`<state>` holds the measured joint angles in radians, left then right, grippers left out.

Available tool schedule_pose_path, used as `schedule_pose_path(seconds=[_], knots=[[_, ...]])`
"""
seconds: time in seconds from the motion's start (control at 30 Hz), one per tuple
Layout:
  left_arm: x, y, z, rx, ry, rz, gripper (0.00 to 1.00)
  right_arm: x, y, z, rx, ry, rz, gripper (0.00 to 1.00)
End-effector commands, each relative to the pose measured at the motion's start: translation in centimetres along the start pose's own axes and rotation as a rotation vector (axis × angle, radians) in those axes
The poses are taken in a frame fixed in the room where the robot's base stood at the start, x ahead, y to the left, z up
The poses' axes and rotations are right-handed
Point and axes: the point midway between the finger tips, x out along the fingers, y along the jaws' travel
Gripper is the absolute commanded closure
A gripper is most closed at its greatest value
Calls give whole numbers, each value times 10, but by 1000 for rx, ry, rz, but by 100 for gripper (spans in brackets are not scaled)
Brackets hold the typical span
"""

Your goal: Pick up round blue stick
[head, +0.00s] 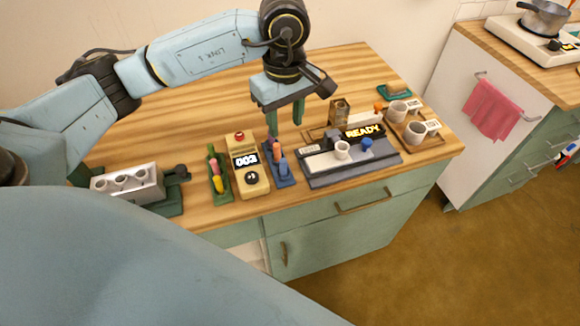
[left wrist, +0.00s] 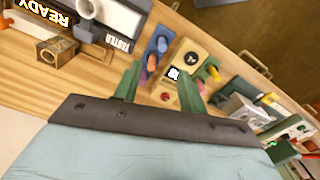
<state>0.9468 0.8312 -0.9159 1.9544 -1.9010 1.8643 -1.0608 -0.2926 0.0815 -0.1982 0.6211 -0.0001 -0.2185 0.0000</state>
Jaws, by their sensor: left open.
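A blue rack (head: 285,182) on the wooden table holds a round blue stick (head: 283,167), with an orange-red stick (head: 276,152) behind it. In the left wrist view the blue stick (left wrist: 162,44) shows at one end of the rack (left wrist: 153,52), beside the orange stick (left wrist: 151,62). My left gripper (head: 284,121) is open and empty, fingers pointing down, above the table behind the rack. In the left wrist view its fingers (left wrist: 160,70) frame part of the rack and the cream box, without touching the blue stick. My right gripper is not in view.
A cream box with a display (head: 246,177) stands left of the rack, then a green rack of colored sticks (head: 219,181). A grey station reading READY (head: 350,160) stands to the right. White cups (head: 415,131) sit farther right.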

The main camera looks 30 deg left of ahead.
Motion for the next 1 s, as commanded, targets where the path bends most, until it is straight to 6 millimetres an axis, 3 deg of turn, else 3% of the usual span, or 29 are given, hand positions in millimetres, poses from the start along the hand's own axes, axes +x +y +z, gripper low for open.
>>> schedule_pose_path(seconds=[0.03, 0.13, 0.4, 0.6, 1.0], knots=[[7, 0, 0, 0, -1, -3, 59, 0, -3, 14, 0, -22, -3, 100], [23, -1, 1, 1, -2, -6, 59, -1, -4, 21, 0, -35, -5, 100], [70, -1, 1, -1, -3, -4, 59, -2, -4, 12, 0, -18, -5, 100], [84, -2, 1, 0, -3, -3, 59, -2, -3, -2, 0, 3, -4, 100], [131, -6, -1, 0, -2, -2, 59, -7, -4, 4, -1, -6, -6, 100]])
